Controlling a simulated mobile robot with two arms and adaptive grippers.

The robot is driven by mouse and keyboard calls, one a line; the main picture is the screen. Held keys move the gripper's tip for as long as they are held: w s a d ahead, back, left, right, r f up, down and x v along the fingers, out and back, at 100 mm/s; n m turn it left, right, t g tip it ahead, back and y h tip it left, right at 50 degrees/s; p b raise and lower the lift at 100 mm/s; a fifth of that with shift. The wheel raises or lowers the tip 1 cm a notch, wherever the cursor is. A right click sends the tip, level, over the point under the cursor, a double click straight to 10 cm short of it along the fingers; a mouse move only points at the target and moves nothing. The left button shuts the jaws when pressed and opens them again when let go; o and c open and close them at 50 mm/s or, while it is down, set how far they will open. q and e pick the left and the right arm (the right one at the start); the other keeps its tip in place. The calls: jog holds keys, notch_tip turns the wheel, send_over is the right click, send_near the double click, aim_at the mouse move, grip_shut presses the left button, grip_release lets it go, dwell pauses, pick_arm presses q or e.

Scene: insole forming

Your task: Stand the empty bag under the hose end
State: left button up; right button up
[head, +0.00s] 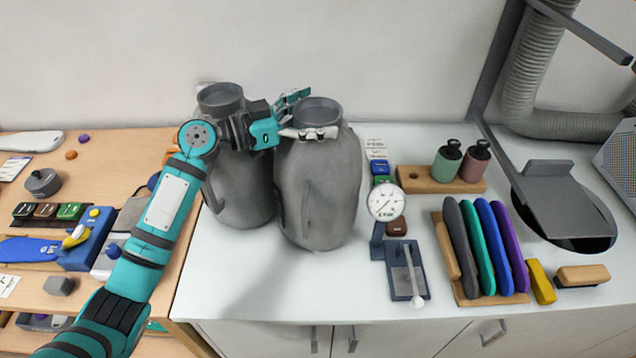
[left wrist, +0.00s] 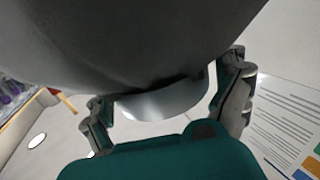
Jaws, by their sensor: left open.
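Two dark grey bags with round collars stand side by side on the white worktop. The left bag (head: 238,190) is partly hidden behind my left arm. The right bag (head: 322,195) stands upright in front of it, its collar (head: 320,104) at the top. My left gripper (head: 309,113) is open at this collar, one finger behind it and one in front. In the left wrist view, the open fingers (left wrist: 168,100) lie either side of a pale grey curved surface, under a large dark grey shape. Contact is unclear. A grey corrugated hose (head: 522,85) hangs at the upper right; its end is not clearly visible. My right gripper is not in view.
Right of the bags stand a dial gauge (head: 386,203), a wooden block with two bottles (head: 440,180) and a rack of coloured insoles (head: 483,250). A grey plate (head: 565,205) lies over a dark round opening. The worktop front is clear. A wooden table (head: 110,160) holds small items.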

pick_arm(q)
jog(key=shift+w+d, duration=0.15)
jog(key=shift+d, duration=0.25)
jog(key=shift+a+f, duration=0.1)
jog(key=shift+c, duration=1.4)
jog(key=c, duration=1.1)
jog(key=shift+c, duration=0.3)
